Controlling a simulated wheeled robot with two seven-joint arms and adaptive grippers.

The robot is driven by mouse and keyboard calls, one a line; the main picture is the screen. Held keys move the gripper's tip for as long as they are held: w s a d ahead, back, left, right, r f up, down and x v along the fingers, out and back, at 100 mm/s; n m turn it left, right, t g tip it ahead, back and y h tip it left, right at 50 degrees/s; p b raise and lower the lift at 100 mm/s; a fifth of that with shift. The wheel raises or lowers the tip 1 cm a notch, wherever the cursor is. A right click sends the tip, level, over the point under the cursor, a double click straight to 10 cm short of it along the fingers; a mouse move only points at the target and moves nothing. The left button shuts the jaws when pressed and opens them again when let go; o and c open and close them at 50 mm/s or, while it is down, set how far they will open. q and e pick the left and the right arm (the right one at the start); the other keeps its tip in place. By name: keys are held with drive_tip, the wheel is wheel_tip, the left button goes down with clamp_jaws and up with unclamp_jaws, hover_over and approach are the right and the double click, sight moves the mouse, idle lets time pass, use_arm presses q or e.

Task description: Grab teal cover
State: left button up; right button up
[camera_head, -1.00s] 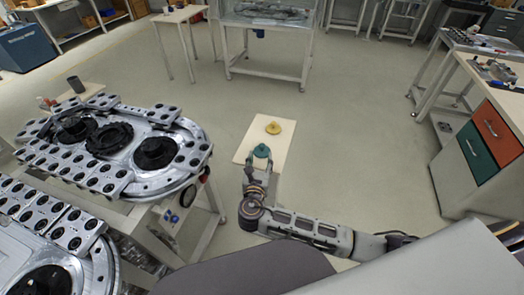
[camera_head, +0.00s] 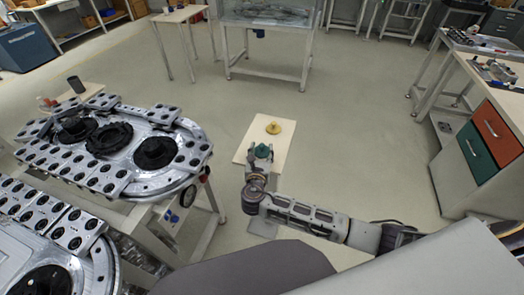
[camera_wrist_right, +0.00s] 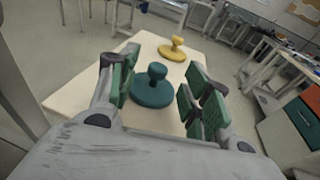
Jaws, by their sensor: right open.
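The teal cover (camera_wrist_right: 153,88) is a round disc with a knob on top. It rests on a small pale table, and in the head view the teal cover (camera_head: 262,152) shows near the table's front. My right gripper (camera_wrist_right: 160,92) is open, with its green-padded fingers on either side of the teal cover. A clear gap shows at the right finger; I cannot tell whether the left finger touches it. In the head view my right gripper (camera_head: 260,155) is at the cover, partly hiding it. My left gripper is not in view.
A yellow cover (camera_wrist_right: 173,49) stands behind the teal one on the pale table (camera_head: 283,143). A ring track (camera_head: 120,150) with black discs is at the left. A cabinet with orange and green drawers (camera_head: 477,153) is at the right. Open floor lies around the table.

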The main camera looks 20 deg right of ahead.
sight(262, 147)
drive_tip(key=shift+x, duration=2.15)
drive_tip(key=shift+a+f, duration=0.1)
clamp_jaws()
